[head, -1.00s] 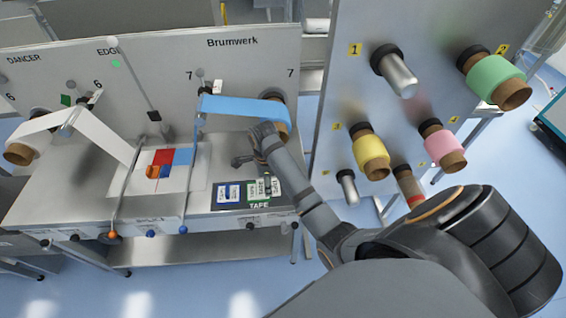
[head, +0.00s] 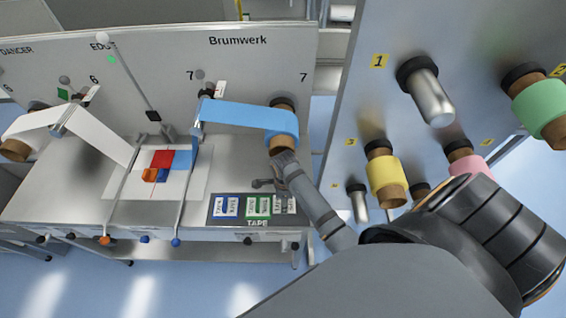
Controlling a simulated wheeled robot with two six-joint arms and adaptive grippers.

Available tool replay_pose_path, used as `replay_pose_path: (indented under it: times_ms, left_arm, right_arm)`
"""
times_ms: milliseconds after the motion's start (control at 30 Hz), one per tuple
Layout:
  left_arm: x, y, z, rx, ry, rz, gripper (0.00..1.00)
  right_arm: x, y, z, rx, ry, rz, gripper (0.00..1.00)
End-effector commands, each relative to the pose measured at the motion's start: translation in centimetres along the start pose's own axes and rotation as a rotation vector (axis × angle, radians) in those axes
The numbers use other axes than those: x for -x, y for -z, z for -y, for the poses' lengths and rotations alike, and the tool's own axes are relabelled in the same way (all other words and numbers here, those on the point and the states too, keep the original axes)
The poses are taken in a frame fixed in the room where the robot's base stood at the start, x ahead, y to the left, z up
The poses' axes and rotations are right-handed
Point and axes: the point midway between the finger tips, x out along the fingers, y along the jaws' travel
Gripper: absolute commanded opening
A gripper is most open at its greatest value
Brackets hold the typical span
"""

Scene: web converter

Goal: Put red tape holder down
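A greyish patch with white markings shows at the tray's right end, near my wrist. My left gripper is not in view.
A blue web (head: 235,114) runs to a roll (head: 283,125) just above my wrist. A panel with tape rolls on pegs (head: 384,172) stands at the right.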

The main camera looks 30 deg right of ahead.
Motion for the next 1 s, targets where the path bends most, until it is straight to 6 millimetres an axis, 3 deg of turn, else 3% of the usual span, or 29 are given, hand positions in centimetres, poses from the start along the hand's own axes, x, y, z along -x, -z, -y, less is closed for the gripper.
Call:
replay_pose_path:
  times_ms: [33, 167, 333, 567, 700, 967, 1000]
  left_arm:
    - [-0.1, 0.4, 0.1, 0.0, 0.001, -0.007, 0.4]
    - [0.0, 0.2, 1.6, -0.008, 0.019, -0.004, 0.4]
    - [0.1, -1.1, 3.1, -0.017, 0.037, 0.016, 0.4]
    - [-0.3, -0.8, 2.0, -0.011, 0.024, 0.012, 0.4]
    - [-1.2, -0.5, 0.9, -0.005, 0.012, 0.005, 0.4]
    - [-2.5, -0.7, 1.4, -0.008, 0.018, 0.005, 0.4]
    - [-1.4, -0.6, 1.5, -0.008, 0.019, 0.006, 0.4]
  right_arm:
    - [-0.2, 0.1, -0.2, 0.0, -0.006, -0.002, 0.57]
    - [-0.2, 0.0, -0.2, 0.0, -0.006, -0.001, 0.74]
    - [-0.1, 0.0, -0.2, 0.0, -0.005, -0.001, 0.74]
    - [0.7, 0.0, -0.1, 0.0, -0.003, 0.0, 0.74]
    - [3.5, -0.1, 0.0, 0.0, 0.001, 0.001, 0.74]
    - [9.5, 0.0, 0.0, 0.0, 0.0, 0.001, 0.74]
    - [10.8, 0.0, -0.1, 0.0, -0.003, 0.0, 0.74]
